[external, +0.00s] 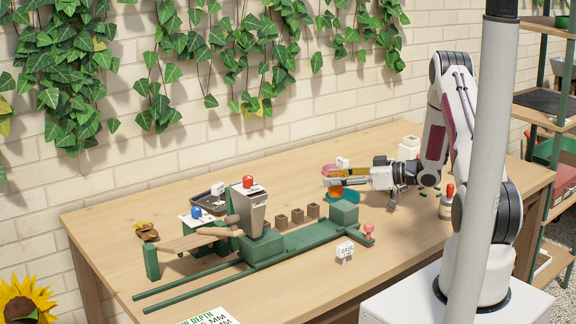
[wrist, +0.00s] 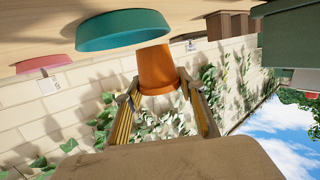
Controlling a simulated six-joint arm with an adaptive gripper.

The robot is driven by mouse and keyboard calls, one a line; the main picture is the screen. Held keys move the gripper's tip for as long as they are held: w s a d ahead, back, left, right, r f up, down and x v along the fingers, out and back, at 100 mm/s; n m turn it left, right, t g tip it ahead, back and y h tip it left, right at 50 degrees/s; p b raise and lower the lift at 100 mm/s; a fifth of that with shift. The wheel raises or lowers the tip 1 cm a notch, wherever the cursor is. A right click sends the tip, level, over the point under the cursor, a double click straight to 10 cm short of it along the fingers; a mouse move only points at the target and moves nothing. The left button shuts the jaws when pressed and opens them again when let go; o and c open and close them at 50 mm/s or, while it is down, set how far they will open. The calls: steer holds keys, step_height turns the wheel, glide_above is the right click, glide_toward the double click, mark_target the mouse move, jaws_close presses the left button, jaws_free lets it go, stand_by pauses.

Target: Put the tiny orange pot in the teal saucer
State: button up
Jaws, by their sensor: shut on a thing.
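The tiny orange pot (wrist: 157,62) is held between the two fingertips of my gripper (wrist: 159,82), which is shut on it near its wider end. The wrist view is upside down, so the pot's narrow end points down toward the table. The teal saucer (wrist: 122,31) is close to the pot's narrow end; I cannot tell whether they touch. In the external view, my gripper (external: 345,179) is level above the teal saucer (external: 345,198), and the orange pot (external: 333,189) shows partly under the fingers.
A pink saucer (wrist: 43,64) with a white label lies near the teal one. A bottle with a red top (external: 447,203) stands right.

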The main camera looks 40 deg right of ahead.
steer(key=shift+f, duration=0.55)
steer(key=o, duration=1.1)
steer(key=shift+o, duration=0.2)
steer(key=shift+r, duration=0.1)
steer(key=shift+r, duration=0.35)
steer(key=shift+s+d+r, duration=0.15)
steer(key=v, duration=1.1)
steer(key=shift+s, duration=0.3)
steer(key=shift+d, duration=0.15)
steer(key=shift+r, duration=0.1)
